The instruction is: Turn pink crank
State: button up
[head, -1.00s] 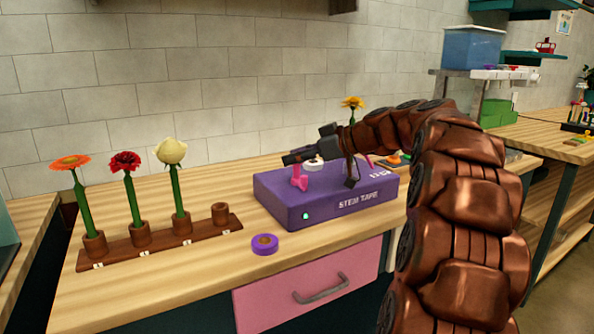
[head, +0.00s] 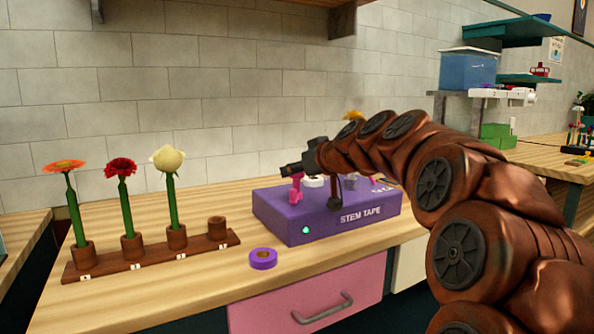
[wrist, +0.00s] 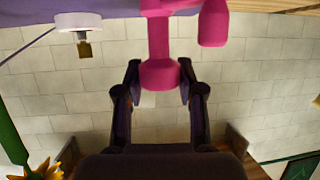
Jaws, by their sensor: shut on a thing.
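The purple stem tape box (head: 275,215) sits on the wooden counter, with a green light on its front. The pink crank (head: 296,190) stands at the box's left part; in the wrist view its pink handle (wrist: 158,50) reaches down between my fingers. My gripper (head: 290,170) is at the top of the crank, shut on its handle; the wrist view shows the fingers (wrist: 160,75) on either side of the knob end. A second pink part (wrist: 213,25) shows beside it. My arm hides the box's back right side.
A white roll (head: 313,181) sits on the box behind the crank. A yellow flower (head: 353,115) shows behind my arm. A purple tape roll (head: 263,258) lies in front of the box. A wooden rack (head: 150,258) with three flowers stands at left. The tiled wall is behind.

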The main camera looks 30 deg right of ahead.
jog(key=m+h+p, duration=0.2)
jog(key=shift+a+r+h+p, duration=0.1)
jog(key=shift+r+h+p, duration=0.1)
jog(key=shift+h+p, duration=0.1)
jog(key=m+g+h+p, duration=0.1)
jog(key=m+h+p, duration=0.2)
jog(key=p, duration=0.2)
jog(key=shift+m+g+h+p, duration=0.3)
jog(key=shift+m, duration=0.1)
jog(key=shift+p, duration=0.3)
jog(key=shift+f+m+g+h+p, duration=0.3)
jog(key=shift+m+g+h+p, duration=0.2)
jog(key=shift+m+h+p, duration=0.45)
jog(key=o, duration=1.1)
jog(key=shift+o, duration=0.2)
jog(key=shift+r, duration=0.1)
jog(key=v, duration=1.2)
